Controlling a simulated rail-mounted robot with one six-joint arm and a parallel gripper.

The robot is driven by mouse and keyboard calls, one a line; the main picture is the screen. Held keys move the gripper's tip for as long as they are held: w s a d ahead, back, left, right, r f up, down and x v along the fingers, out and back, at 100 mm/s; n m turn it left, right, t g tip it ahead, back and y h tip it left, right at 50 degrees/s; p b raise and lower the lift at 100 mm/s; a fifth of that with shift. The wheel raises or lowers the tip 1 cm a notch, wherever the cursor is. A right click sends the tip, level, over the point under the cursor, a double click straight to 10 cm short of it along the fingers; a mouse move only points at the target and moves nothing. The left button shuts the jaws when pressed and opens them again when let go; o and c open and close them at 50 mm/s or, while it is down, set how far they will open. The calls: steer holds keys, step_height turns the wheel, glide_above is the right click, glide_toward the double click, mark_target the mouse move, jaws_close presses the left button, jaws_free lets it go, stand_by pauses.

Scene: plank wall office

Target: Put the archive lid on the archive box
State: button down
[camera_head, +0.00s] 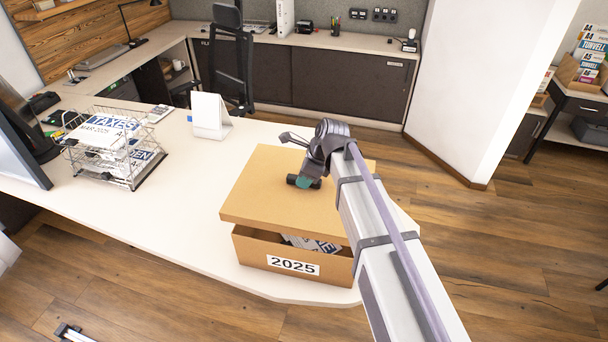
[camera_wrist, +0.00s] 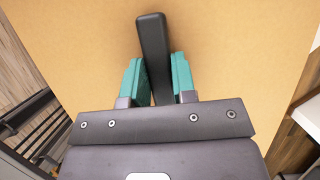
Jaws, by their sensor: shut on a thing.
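The archive lid (camera_head: 262,190) is a flat tan cardboard panel with a black bar handle (camera_wrist: 152,50) on top. The archive box (camera_head: 247,249) is brown cardboard with a white "2025" label and stands near the front edge of the desk. The lid is above the box, tilted, with a gap along the front through which printed papers (camera_head: 312,243) show inside. My gripper (camera_head: 306,182) is above the lid. In the wrist view my gripper (camera_wrist: 158,75) has its teal fingers closed on both sides of the handle. The box's back rim is hidden by the lid.
The white desk (camera_head: 190,225) has a wire tray (camera_head: 112,150) of papers and a white stand-up card (camera_head: 210,116) left of the box. A black office chair (camera_head: 231,60) stands behind. The desk between tray and box is clear.

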mark_target(320, 181)
steer(key=shift+f+b, duration=2.9)
steer(key=shift+f, duration=0.1)
steer(key=shift+f+b, duration=0.35)
steer(key=shift+b, duration=0.1)
steer(key=shift+f+b, duration=1.65)
steer(key=c, duration=0.8)
jaws_free()
steer(key=shift+r, duration=0.1)
steer(key=shift+c, duration=0.2)
steer(key=shift+d+r, duration=0.1)
steer(key=p+v, duration=1)
steer(key=v, duration=0.1)
steer(key=shift+f, duration=0.25)
